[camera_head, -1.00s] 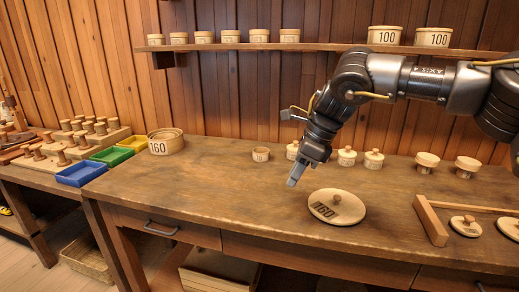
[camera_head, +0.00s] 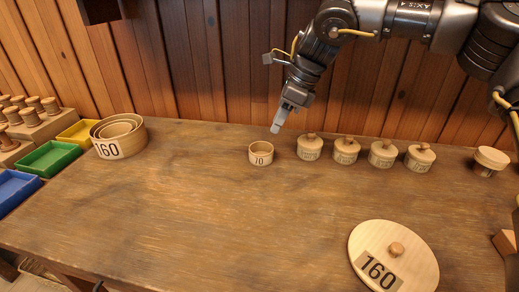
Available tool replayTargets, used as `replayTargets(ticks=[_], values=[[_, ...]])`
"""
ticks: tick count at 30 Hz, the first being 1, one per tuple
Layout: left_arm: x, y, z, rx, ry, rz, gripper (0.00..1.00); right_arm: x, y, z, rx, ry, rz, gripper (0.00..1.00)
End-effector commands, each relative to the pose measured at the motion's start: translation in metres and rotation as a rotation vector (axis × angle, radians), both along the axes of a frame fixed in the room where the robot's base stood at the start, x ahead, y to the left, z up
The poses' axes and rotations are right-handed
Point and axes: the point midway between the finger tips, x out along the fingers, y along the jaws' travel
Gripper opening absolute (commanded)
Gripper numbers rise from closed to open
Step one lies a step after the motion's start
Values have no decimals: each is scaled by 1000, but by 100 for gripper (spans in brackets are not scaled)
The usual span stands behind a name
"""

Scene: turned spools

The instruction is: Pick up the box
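Several round wooden boxes are in view, and I cannot tell which one the task means. A small open box marked 10 (camera_head: 261,154) stands alone near the back middle of the table. My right gripper (camera_head: 278,122) hangs just above and to the right of it, pointing down, apart from it and with nothing visible in it. Its fingers look close together, but their gap cannot be made out. A large open box marked 160 (camera_head: 122,140) stands at the back left with smaller rings nested inside. Its lid marked 160 (camera_head: 393,262) lies at the front right. My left gripper is not in view.
Several small lidded boxes (camera_head: 346,151) stand in a row right of the 10 box. Yellow, green (camera_head: 50,158) and blue trays and a peg block (camera_head: 38,120) are at the left. A wooden frame edge (camera_head: 507,243) is at the right. The table's middle (camera_head: 200,215) is clear.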

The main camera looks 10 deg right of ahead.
Motion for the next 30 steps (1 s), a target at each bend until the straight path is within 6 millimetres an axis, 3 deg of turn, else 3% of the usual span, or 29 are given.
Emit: replayTargets(ticks=[5, 12, 19, 30], values=[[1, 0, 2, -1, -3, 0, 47, 2, 8, -13, -2, 2, 7, 30], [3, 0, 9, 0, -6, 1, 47, 7, 20, -47, -1, 2, 6, 30], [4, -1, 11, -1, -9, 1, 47, 9, 23, -56, -1, 1, 4, 30], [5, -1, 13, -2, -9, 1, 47, 12, 39, -98, -2, 1, 3, 30]])
